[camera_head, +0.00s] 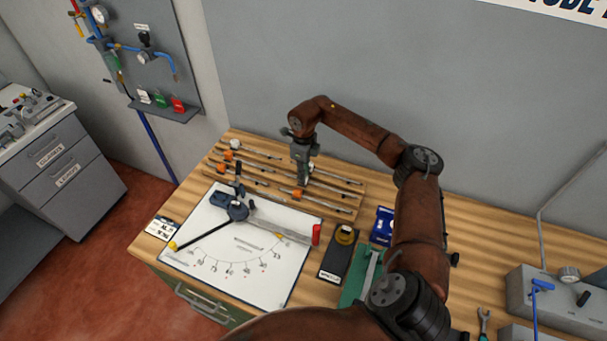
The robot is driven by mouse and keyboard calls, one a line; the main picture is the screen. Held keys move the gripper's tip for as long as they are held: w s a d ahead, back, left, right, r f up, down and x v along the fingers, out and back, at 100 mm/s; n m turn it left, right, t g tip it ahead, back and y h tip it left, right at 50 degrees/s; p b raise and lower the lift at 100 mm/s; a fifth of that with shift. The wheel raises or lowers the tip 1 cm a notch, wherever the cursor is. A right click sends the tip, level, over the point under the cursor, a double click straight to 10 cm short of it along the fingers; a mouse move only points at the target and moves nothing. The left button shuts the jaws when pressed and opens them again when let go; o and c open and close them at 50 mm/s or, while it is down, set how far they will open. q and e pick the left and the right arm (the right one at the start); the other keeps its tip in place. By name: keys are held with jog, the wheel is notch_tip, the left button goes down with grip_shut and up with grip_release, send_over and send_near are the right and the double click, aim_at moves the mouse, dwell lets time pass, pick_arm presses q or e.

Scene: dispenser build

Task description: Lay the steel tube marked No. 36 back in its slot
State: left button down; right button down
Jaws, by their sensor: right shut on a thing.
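Several thin steel tubes lie across a wooden slotted rack (357,212) at the back of the bench, some with orange pieces on them. My right gripper (303,181) points down over the middle of the rack and is shut on a steel tube, low at rack height. The jaws cover part of this tube, and I cannot tell whether it rests in a slot. Number markings on the tubes are too small to read, so I cannot pick out No. 36 by its mark. My left gripper is not in view.
A white drawing sheet (205,255) with a dark pivoting tool (238,212) and a red-ended bar lies in front of the rack. A grey wall rises behind.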

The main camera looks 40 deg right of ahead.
jog(key=shift+f, duration=0.25)
jog(key=c, duration=1.8)
grip_release()
jog(key=shift+o, duration=0.6)
jog(key=shift+r+p, duration=2)
jog(key=shift+r, duration=1.6)
jog(key=shift+f, duration=0.1)
